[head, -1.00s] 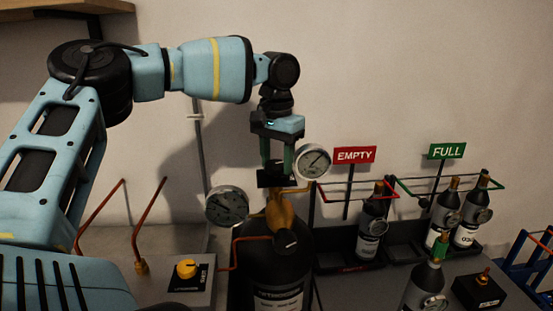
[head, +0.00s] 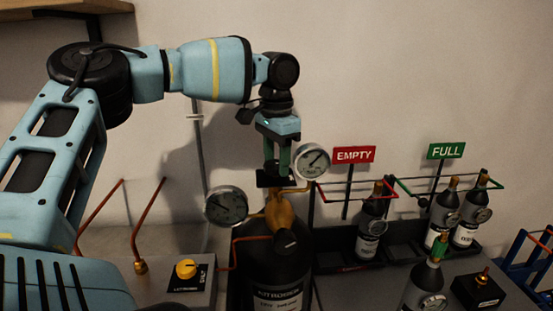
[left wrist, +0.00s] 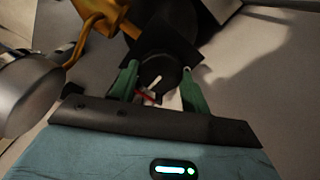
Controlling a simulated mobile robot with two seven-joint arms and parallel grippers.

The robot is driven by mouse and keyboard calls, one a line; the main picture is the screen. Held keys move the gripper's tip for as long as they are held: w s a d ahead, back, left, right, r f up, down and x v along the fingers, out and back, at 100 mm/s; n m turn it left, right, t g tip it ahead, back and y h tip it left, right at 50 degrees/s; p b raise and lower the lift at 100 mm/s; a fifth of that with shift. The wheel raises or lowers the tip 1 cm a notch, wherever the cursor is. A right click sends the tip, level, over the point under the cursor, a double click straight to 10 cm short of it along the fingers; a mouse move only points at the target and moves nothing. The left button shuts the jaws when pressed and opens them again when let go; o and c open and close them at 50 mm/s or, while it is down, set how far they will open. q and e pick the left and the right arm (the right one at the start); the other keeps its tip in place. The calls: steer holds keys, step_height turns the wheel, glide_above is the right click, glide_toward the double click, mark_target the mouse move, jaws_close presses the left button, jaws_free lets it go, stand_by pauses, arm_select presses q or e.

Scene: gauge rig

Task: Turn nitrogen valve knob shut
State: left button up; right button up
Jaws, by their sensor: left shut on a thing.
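A dark gas cylinder (head: 262,258) with a brass valve body (head: 279,212) stands at the centre of the head view. My left gripper (head: 277,176) points down over the valve, its green fingers shut on the black valve knob. In the left wrist view the round knob (left wrist: 160,73), with a white pointer mark, sits between the fingertips of the left gripper (left wrist: 160,82). A little red shows just below the knob there. In the head view the knob is largely hidden by the fingers and a black plate. My right gripper is not in view.
Two round gauges, left (head: 226,206) and right (head: 311,161), flank the valve closely. A yellow knob (head: 187,269) sits on a panel at left. Small bottles stand at right by the red EMPTY sign (head: 354,155) and green FULL sign (head: 446,151).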

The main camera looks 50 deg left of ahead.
mark_target(276, 163)
arm_select(q)
steer(key=shift+r, duration=0.1)
steer(key=o, duration=1)
steer(key=shift+r, duration=3.9)
steer(key=shift+f, duration=0.1)
